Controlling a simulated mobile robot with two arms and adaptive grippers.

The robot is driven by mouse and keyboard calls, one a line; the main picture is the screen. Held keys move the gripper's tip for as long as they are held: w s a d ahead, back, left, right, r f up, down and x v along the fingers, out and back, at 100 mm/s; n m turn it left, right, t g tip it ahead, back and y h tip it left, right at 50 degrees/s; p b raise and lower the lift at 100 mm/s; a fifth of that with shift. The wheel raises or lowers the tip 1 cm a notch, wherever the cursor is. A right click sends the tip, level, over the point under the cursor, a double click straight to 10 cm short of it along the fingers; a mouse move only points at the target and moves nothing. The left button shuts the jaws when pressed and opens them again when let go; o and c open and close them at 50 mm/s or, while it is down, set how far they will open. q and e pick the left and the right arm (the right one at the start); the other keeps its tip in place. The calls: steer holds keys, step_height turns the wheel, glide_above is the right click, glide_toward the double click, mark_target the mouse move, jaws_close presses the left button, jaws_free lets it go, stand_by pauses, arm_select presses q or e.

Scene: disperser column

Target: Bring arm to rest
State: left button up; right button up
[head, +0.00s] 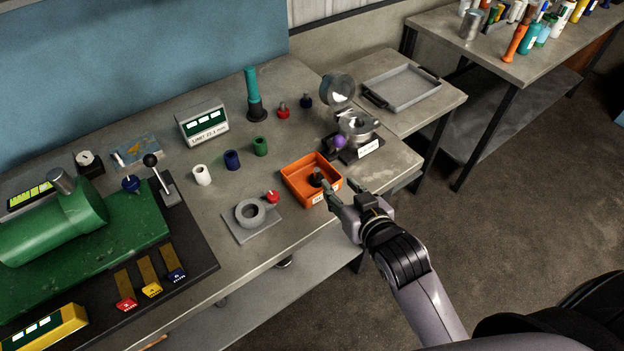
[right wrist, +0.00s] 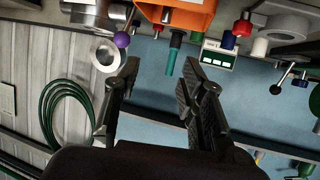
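My right arm comes in from the lower right in the head view. Its gripper (head: 340,190) is at the front right edge of the orange tray (head: 297,187), above the table's front edge. In the right wrist view the fingers (right wrist: 160,72) stand apart with nothing between them. The orange tray (right wrist: 196,16) shows beyond them at the top. A small dark part (head: 317,178) is in the tray, close to the fingers. My left gripper is not in view.
White, blue and green cylinders (head: 260,146) stand on the workbench (head: 310,100). Open floor (head: 500,220) lies right.

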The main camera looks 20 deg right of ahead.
stand_by(0.4)
steer(key=s+d+f+n+g+h, duration=0.1)
steer(key=s+f+g, duration=0.4)
steer(key=s, duration=0.4)
steer(key=s+d+f+g, duration=0.1)
steer(key=s+f+g, duration=0.35)
steer(key=s, duration=0.55)
step_height(320, 180, down, 31)
steer(key=s+g+b, duration=0.2)
steer(key=b, duration=0.1)
steer(key=s+d+f+b, duration=0.2)
steer(key=s+d+f, duration=0.1)
steer(key=s+f, duration=1.3)
steer(key=shift+s+f+g, duration=0.3)
steer(key=shift+f+g, duration=0.15)
steer(key=shift+f, duration=0.3)
steer(key=shift+d, duration=0.15)
